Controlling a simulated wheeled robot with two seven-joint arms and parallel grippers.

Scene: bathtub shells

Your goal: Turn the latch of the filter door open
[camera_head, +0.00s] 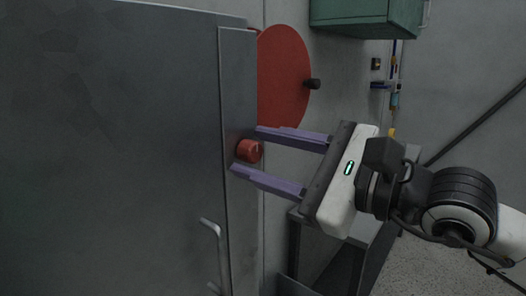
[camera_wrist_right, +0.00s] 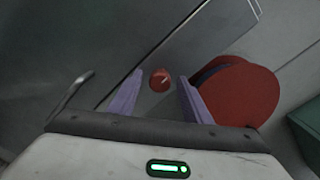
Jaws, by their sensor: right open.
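The latch is a small red knob (camera_head: 250,151) on the edge strip of the large grey filter door (camera_head: 120,140). My right gripper (camera_head: 246,150) is open, with one purple finger above the knob and one below it in the head view. In the right wrist view the knob (camera_wrist_right: 160,79) lies beyond and between the two fingertips (camera_wrist_right: 159,80). I cannot tell whether the fingers touch it. A metal handle (camera_head: 215,250) is on the door below the knob. My left gripper is not in view.
A large red disc (camera_head: 284,78) with a black peg stands just right of the door edge, close to the upper finger. A green cabinet (camera_head: 365,17) hangs at the upper right. A grey table (camera_head: 345,245) stands below my right gripper.

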